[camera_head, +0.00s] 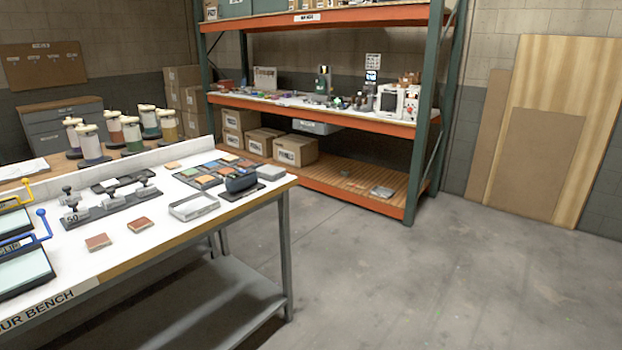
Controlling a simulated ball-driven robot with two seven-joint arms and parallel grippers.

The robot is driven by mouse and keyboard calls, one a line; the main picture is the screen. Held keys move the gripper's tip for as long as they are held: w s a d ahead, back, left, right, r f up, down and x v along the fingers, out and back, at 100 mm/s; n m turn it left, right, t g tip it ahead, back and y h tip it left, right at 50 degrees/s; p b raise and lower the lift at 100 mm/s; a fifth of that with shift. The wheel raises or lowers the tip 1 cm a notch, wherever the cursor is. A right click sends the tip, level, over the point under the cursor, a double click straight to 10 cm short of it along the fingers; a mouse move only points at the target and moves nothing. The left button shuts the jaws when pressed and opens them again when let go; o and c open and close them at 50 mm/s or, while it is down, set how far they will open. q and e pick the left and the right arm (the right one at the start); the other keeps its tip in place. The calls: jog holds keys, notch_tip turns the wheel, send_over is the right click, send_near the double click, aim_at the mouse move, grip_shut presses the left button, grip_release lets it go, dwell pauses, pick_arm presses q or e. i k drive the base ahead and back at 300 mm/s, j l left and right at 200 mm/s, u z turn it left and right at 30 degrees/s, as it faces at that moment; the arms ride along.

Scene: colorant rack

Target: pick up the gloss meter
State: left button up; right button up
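A dark, rounded, box-like device (241,183), which looks like the gloss meter, sits near the right end of the white-topped bench (170,237). It stands at the front right edge of a grid of coloured sample tiles (205,178). A small grey block (270,172) lies just behind it to the right. No label on the device is readable. Neither of my grippers shows in the head view.
A shallow grey tray (194,206) and two reddish-brown tiles (97,242) (140,225) lie left of the device. A grey clamp bar (112,208) is further left. An orange-framed rack (310,97) stands behind. The floor (430,280) at right is clear.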

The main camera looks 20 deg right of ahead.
aim_at(236, 181)
jog(key=z, duration=0.15)
jog(key=i+z, duration=0.3)
jog(key=i, duration=0.3)
jog(key=i+j+z, duration=0.25)
jog(key=i, duration=0.3)
